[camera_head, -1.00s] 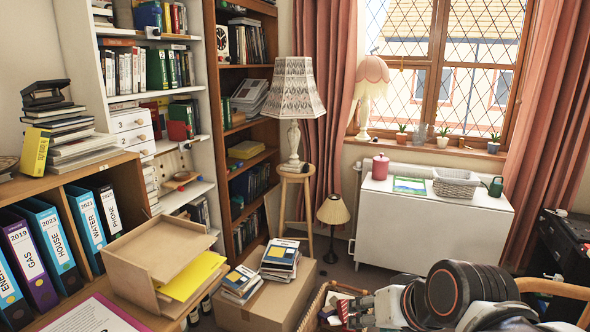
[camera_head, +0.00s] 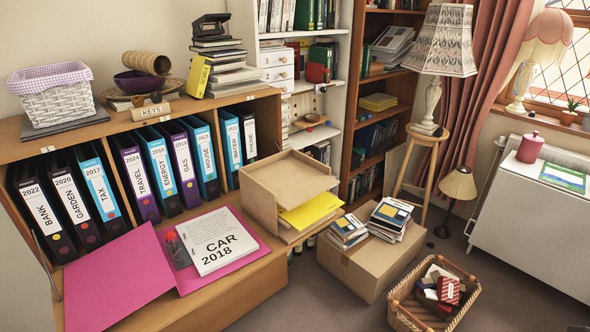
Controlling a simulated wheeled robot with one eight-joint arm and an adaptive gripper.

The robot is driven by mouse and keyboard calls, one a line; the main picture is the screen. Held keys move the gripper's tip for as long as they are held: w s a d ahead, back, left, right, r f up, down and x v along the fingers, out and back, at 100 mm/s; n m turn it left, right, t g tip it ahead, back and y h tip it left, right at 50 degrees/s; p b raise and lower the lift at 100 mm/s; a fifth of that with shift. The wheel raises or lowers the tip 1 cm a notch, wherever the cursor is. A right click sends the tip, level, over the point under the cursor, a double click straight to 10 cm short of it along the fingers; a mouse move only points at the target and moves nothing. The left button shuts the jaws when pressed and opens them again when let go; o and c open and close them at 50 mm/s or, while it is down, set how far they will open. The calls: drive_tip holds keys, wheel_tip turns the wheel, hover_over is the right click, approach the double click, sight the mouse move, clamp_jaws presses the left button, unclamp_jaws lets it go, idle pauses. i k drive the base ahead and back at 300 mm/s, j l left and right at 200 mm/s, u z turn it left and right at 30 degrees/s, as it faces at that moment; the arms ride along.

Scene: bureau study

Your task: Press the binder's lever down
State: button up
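An open pink binder (camera_head: 118,280) lies on the front ledge of the wooden shelf unit. Its left cover lies flat, and a white sheet (camera_head: 213,240) marked "CAR 2018" lies on its right half. The binder's lever (camera_head: 171,237) is near the left edge of the sheet, close to the spine fold. It shows a red tip and seems to stand up, though it is small in this view. My gripper is not in view.
Upright labelled binders (camera_head: 128,180) fill the shelf behind. A wooden letter tray (camera_head: 284,182) with yellow paper (camera_head: 311,212) stands right of the open binder. A cardboard box (camera_head: 369,260) and a wicker basket (camera_head: 399,306) are on the floor.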

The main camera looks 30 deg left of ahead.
sight(170, 235)
drive_tip(key=u, duration=1)
drive_tip(key=i+j, duration=0.1)
drive_tip(key=j, duration=0.3)
drive_tip(key=i+j+u, duration=0.1)
drive_tip(key=j, duration=0.3)
drive_tip(key=i+j, duration=0.15)
drive_tip(key=j, duration=0.25)
drive_tip(key=i+j+u, duration=0.1)
drive_tip(key=j, duration=0.3)
drive_tip(key=i+j, duration=0.15)
drive_tip(key=j, duration=0.25)
drive_tip(key=i+j+u, duration=0.2)
drive_tip(key=u, duration=0.2)
drive_tip(key=i+l, duration=0.15)
drive_tip(key=j, duration=0.15)
drive_tip(key=k, duration=0.05)
